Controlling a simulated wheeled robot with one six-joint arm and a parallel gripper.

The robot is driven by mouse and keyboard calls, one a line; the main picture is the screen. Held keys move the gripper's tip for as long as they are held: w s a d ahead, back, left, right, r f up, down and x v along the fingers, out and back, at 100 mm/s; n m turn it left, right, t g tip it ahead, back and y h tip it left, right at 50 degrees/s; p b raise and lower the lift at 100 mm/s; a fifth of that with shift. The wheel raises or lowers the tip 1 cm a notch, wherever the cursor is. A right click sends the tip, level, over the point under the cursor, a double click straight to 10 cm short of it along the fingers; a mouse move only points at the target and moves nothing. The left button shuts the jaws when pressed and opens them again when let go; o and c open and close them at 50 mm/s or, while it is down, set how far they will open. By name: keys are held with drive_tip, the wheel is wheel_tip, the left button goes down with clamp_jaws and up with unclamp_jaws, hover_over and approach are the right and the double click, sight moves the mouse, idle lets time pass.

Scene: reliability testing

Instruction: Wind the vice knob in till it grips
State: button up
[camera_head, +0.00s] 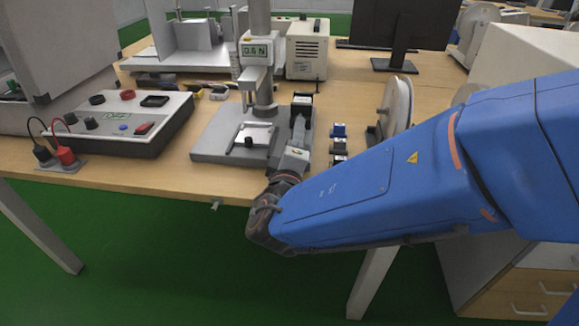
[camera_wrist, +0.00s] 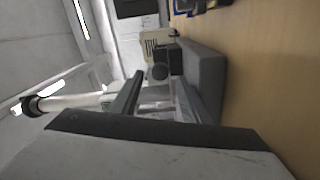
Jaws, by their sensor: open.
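The small vice (camera_head: 247,136) is a pale block with a dark part on top, on the grey base plate (camera_head: 213,148) of a force test stand. In the wrist view a dark round knob (camera_wrist: 158,72) shows ahead, between the lines of my two fingers. My gripper (camera_head: 301,105) is to the right of the stand's column, pointing away over the bench. In the wrist view my gripper (camera_wrist: 160,95) is open with a gap between its fingers, and they look apart from the knob. The arm's end may hide part of the vice from the head view.
The stand's column carries a display (camera_head: 256,51) reading about 0.6 N. A control box (camera_head: 120,122) stands left, a beige instrument (camera_head: 307,49) behind. Small blue and dark parts (camera_head: 339,143) and a round grey disc (camera_head: 397,106) are right of my gripper. The bench's front edge is close.

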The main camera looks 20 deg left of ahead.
drive_tip(key=v, duration=1.1)
drive_tip(key=shift+s+d, duration=0.1)
drive_tip(key=shift+s, duration=0.3)
